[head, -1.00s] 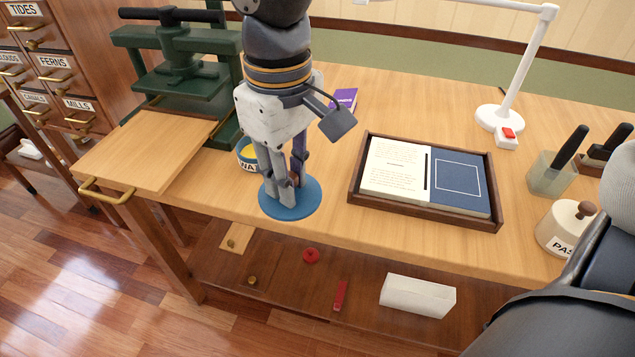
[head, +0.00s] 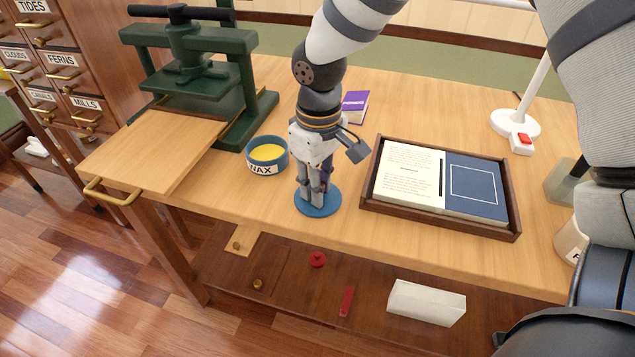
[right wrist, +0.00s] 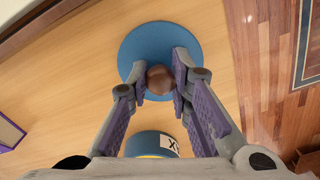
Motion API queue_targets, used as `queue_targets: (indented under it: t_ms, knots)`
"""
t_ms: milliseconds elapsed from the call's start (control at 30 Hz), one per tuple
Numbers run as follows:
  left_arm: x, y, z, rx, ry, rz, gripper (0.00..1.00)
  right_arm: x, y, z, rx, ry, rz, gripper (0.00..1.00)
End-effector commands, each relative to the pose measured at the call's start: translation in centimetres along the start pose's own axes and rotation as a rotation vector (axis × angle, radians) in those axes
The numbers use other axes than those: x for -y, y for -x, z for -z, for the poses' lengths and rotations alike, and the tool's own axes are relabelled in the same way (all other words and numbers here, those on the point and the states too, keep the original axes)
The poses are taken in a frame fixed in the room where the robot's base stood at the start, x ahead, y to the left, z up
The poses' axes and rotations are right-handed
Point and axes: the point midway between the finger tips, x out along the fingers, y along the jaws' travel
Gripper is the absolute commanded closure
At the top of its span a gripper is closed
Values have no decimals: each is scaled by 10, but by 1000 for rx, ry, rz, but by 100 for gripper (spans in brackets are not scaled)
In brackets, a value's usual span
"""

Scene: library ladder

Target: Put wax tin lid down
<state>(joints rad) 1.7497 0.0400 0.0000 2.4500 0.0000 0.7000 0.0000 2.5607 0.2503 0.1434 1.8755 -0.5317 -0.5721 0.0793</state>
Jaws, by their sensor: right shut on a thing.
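The wax tin lid (head: 320,209) is a flat blue disc with a brown knob (right wrist: 160,79). My right gripper (head: 312,192) points down and is shut on the knob, as the right wrist view shows. The lid is level, at or just above the tabletop near its front edge; I cannot tell whether it touches. The open wax tin (head: 262,168), blue with yellow wax inside, stands to the left of the lid, apart from it. Part of the tin (right wrist: 146,142) also shows in the right wrist view. My left gripper is not in view.
A dark tray (head: 368,206) with an open book stands right of the lid. A green press (head: 190,75) is at the back left, a purple box (head: 355,104) behind the gripper. Bare wood (head: 240,200) lies in front of the tin. A lower shelf holds small items.

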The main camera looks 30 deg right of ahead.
Motion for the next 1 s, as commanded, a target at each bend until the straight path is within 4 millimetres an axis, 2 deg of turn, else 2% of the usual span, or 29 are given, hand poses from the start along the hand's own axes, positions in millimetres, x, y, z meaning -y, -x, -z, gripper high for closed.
queue_targets:
  t_ms: [67, 100, 167, 200, 433, 533, 800, 900, 1000]
  knots:
    - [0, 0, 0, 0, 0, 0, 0, 0, -2, 0, 1, 0, 0, 100]
    - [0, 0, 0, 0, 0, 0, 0, 0, -3, 0, 0, 0, 0, 76]
    - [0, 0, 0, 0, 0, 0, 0, 0, -2, 0, 0, 0, 0, 63]
    - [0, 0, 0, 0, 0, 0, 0, 0, -2, 0, 0, 0, 0, 61]
    - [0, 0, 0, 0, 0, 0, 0, 0, -2, 0, 0, -1, 0, 61]
    - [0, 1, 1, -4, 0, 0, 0, 0, 5, 1, -3, 0, 0, 61]
    - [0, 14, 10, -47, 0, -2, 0, 0, 78, 2, -13, -1, -4, 61]
    - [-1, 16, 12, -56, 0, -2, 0, 0, 100, 1, -9, -1, -2, 61]
    - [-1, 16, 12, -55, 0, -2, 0, 0, 114, 1, -4, -1, -2, 61]
